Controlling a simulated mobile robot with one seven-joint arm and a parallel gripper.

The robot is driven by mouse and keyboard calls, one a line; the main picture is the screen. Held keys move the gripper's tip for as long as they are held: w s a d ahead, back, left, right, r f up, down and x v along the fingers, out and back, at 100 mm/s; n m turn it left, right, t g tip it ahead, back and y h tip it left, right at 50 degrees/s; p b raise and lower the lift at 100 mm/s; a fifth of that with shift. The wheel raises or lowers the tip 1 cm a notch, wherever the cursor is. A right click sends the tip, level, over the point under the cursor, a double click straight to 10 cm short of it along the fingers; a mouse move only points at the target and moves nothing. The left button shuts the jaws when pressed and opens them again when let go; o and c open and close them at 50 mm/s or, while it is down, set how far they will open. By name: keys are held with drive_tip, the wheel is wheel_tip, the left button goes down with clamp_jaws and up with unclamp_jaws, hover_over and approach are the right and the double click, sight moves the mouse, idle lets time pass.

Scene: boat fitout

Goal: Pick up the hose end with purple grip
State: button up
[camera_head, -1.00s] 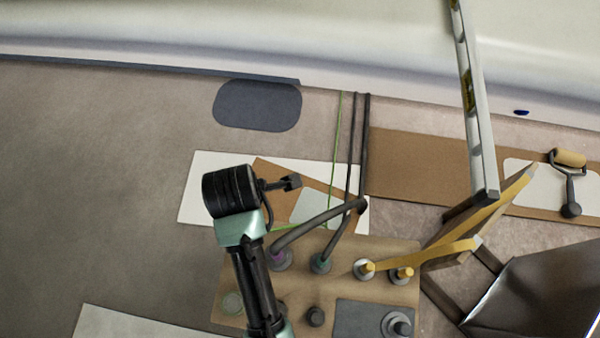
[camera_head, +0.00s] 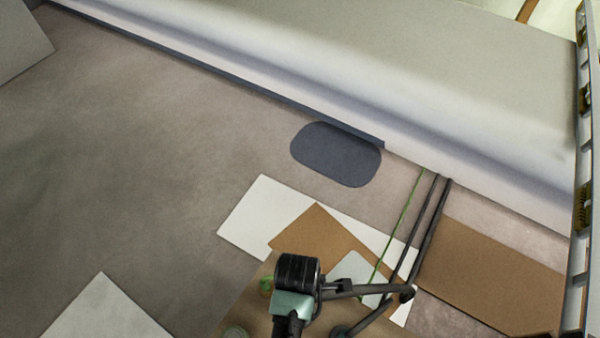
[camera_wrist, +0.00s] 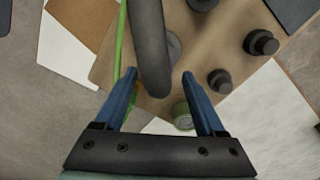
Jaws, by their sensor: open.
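In the head view my gripper (camera_head: 343,287) is beside the near end of a dark hose (camera_head: 380,290). The purple grip is hidden there behind my arm.
A brown board (camera_wrist: 225,45) carries several dark round knobs and a green-rimmed round piece (camera_wrist: 182,115). A thin green line (camera_head: 395,230) and dark lines run up to the hull. A second hose (camera_head: 370,318) stands nearby.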

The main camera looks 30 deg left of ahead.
drive_tip(key=f+b, duration=0.2)
drive_tip(key=f, duration=0.2)
drive_tip(key=shift+d+f, duration=0.2)
drive_tip(key=shift+r, duration=0.1)
clamp_jaws()
